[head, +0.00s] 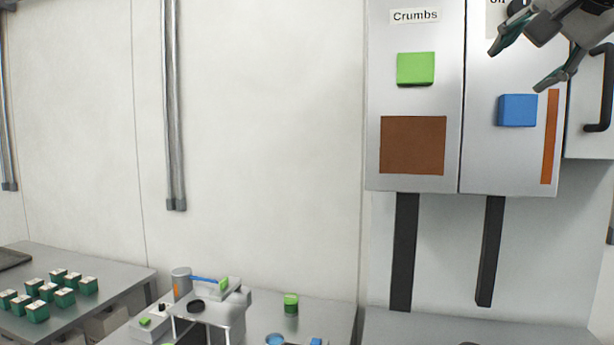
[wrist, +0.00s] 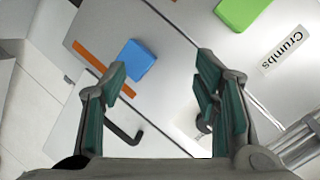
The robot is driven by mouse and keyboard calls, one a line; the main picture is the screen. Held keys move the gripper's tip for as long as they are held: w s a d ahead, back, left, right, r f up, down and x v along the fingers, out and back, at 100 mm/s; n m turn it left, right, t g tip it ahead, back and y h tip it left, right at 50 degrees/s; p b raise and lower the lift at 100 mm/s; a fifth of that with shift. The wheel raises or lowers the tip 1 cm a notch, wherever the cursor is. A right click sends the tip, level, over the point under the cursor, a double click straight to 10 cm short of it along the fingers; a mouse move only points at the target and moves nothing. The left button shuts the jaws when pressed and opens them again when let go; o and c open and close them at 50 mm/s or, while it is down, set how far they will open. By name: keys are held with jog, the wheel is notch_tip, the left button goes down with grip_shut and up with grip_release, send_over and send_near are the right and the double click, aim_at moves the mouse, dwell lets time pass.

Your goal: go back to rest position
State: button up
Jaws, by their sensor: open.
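My gripper (head: 521,62) is at the top right of the head view, in front of the upper part of a grey wall cabinet (head: 480,150). It is open, with nothing between its fingers. In the wrist view my gripper (wrist: 160,100) shows its two green-padded fingers spread wide, with the cabinet face beyond them. A blue block (head: 517,110) is on the cabinet's right door, below and left of the fingers. The blue block also shows in the wrist view (wrist: 137,61), beyond the left finger. A green block (head: 415,69) is on the left door under a "Crumbs" label (head: 414,16).
A black handle (head: 601,88) sticks out at the far right, close to my gripper. Below, a bench holds a small machine (head: 212,303) and a green-topped jar (head: 291,303). Several green boxes (head: 37,311) stand on the left table.

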jog(key=s+a+f+n+g+y, duration=0.1)
jog(key=s+a+f+n+g, duration=0.2)
jog(key=f, duration=0.9)
jog(key=s+a+f+n+g+y, duration=0.1)
jog(key=s+a+f+n, duration=0.3)
jog(key=s+f, duration=0.4)
jog(key=s+a+f+n+g, duration=0.4)
jog(key=s+f+n, duration=0.1)
jog(key=f, duration=1.2)
jog(key=shift+s+a+f+n+g+y, duration=0.15)
jog(key=shift+s+f+n+g+y, duration=0.15)
jog(key=shift+s+f+n+y, duration=0.15)
jog(key=shift+r, duration=0.1)
